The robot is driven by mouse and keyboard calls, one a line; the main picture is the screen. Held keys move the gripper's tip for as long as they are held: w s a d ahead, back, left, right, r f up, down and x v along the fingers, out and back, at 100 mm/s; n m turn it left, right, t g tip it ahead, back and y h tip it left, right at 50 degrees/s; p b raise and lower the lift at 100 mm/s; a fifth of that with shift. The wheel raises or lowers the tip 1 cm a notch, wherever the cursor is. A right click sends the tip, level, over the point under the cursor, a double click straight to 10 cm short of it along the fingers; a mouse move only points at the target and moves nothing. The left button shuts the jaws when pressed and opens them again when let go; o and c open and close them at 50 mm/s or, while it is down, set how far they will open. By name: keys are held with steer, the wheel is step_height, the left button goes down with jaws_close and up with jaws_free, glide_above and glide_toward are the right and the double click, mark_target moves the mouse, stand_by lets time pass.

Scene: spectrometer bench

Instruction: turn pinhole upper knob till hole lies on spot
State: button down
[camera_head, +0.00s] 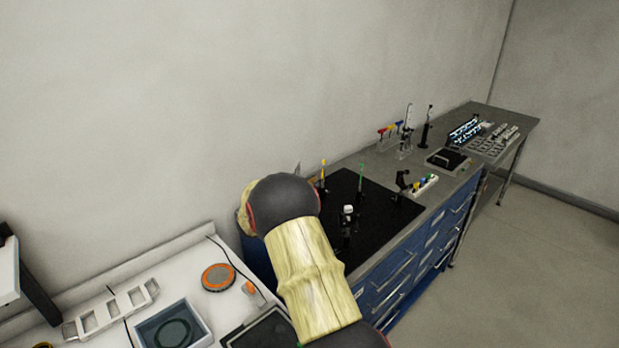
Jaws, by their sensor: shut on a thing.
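On the black board (385,212) of the blue-drawer bench stand several small optical parts. A dark mount with a pale top (348,211) stands near the middle, close to my arm. A post with a yellow top (323,166) and a post with a green top (361,171) stand behind it. I cannot tell which part is the pinhole; its upper knob, the hole and the spot are too small to make out. My pale, ribbed arm with a dark joint crosses the front left of the board. My gripper does not show.
A black part (402,181) and a white strip with coloured pieces (424,184) stand on the board's right side. Further back are a rack with coloured tops (390,130) and racks on a grey table (509,122). An orange-rimmed disc (217,277) lies on the left white bench.

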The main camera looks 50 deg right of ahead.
steer(key=s+m+g+y+p, duration=0.1)
steer(key=m+g+y+p, duration=0.1)
steer(key=m+g+p, duration=0.1)
steer(key=s+a+m+g+y+p, duration=0.1)
steer(key=m+g+y+p, duration=0.1)
steer(key=m+g+p, duration=0.2)
steer(key=s+m+g+y+p, duration=0.1)
steer(key=m+g+y+p, duration=0.2)
steer(key=g+p, duration=0.2)
steer(key=shift+s+a+r+g+p, duration=0.15)
steer(key=shift+a+r+g+p, duration=0.2)
steer(key=shift+g, duration=0.65)
steer(key=shift+s+a+f+m+g+y+p, duration=0.15)
steer(key=shift+m+y+p, duration=0.15)
steer(key=shift+p, duration=0.4)
steer(key=shift+w+d+f+m+g+y+p, duration=0.15)
steer(key=shift+m+y+p, duration=0.15)
steer(key=shift+p, duration=0.35)
steer(key=shift+s+a, duration=0.1)
steer(key=c, duration=2)
jaws_free()
steer(key=b, duration=0.2)
steer(key=n+t+h+b, duration=0.1)
steer(key=b, duration=0.2)
steer(key=shift+f+h, duration=0.3)
